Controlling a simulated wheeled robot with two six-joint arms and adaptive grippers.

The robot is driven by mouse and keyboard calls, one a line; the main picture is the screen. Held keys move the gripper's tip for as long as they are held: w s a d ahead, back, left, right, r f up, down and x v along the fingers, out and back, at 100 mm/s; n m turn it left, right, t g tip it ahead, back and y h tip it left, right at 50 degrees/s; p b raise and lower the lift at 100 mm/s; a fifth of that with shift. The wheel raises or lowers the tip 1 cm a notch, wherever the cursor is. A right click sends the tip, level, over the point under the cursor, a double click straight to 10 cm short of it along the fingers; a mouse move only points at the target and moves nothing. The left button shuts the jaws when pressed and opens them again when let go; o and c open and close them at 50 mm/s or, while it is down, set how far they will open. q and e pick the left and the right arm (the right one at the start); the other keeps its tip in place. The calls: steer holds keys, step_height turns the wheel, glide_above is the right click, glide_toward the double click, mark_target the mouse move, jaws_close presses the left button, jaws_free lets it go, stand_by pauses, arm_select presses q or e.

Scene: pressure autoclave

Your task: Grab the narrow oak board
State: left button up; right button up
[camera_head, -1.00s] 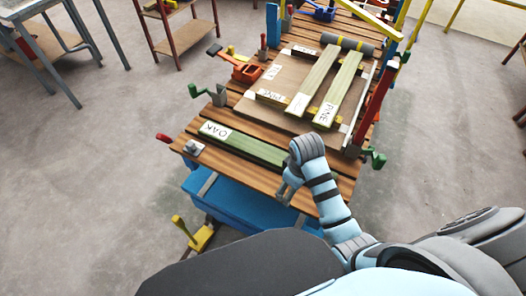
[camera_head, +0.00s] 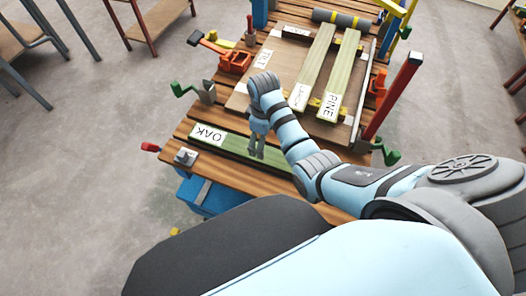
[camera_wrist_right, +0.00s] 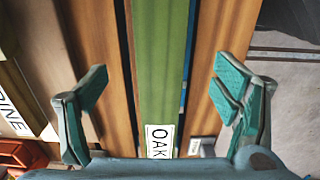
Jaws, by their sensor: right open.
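The narrow oak board (camera_head: 232,141) is a green board with a white "OAK" label, lying flat along the near edge of the slatted wooden bench. My right gripper (camera_head: 257,155) is over the board, right of its label. In the right wrist view the oak board (camera_wrist_right: 160,70) runs between the two open fingers of my right gripper (camera_wrist_right: 160,95), with a gap on each side and nothing held. Whether the fingertips reach down to board height is hard to tell. My left gripper is not in view.
Behind lies a brown panel (camera_head: 246,96) bearing green boards, including the pine-labelled board (camera_head: 340,75). A grey roll (camera_head: 342,19) lies at the back. A green-handled clamp (camera_head: 205,93), an orange clamp (camera_head: 236,60) and a red post (camera_head: 392,98) stand around the bench.

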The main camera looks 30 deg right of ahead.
steer(key=f, duration=0.1)
steer(key=s+f, duration=0.1)
steer(key=shift+f+b, duration=0.3)
steer(key=shift+b, duration=0.05)
steer(key=f+b, duration=0.1)
steer(key=f, duration=0.2)
steer(key=w+f+b, duration=0.1)
steer(key=f, duration=0.2)
steer(key=shift+w, duration=0.15)
steer(key=shift+s+r, duration=0.2)
steer(key=shift+r, duration=0.1)
steer(key=c, duration=0.3)
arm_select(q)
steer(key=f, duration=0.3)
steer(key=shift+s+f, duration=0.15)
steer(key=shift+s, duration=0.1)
arm_select(e)
jaws_close()
